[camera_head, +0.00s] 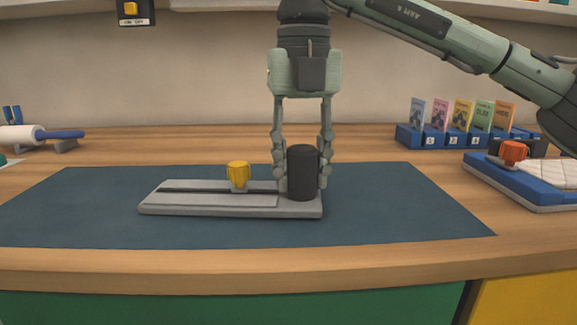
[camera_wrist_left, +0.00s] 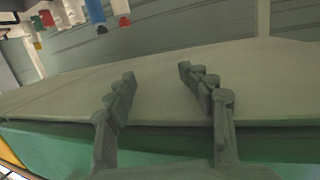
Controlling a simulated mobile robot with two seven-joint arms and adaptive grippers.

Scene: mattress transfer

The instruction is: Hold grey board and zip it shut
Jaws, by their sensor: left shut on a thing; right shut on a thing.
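The grey board (camera_head: 210,201) lies flat on the dark blue mat, with a dark slot along its top. A yellow knob (camera_head: 238,173) stands upright on it, near the middle of the slot. A black upright post (camera_head: 303,172) stands at the board's right end. My right gripper (camera_head: 303,180) points straight down and is shut on the black post, one finger on each side. My left gripper (camera_wrist_left: 158,73) shows only in the left wrist view. Its fingers are apart, with nothing visible between them, and it is away from the board.
The blue mat (camera_head: 400,205) is bare around the board. A blue tray (camera_head: 520,180) with an orange knob (camera_head: 513,152) and a white quilted pad (camera_head: 555,174) is at the right. A numbered card rack (camera_head: 450,138) stands behind. A white roller (camera_head: 20,134) is at the left.

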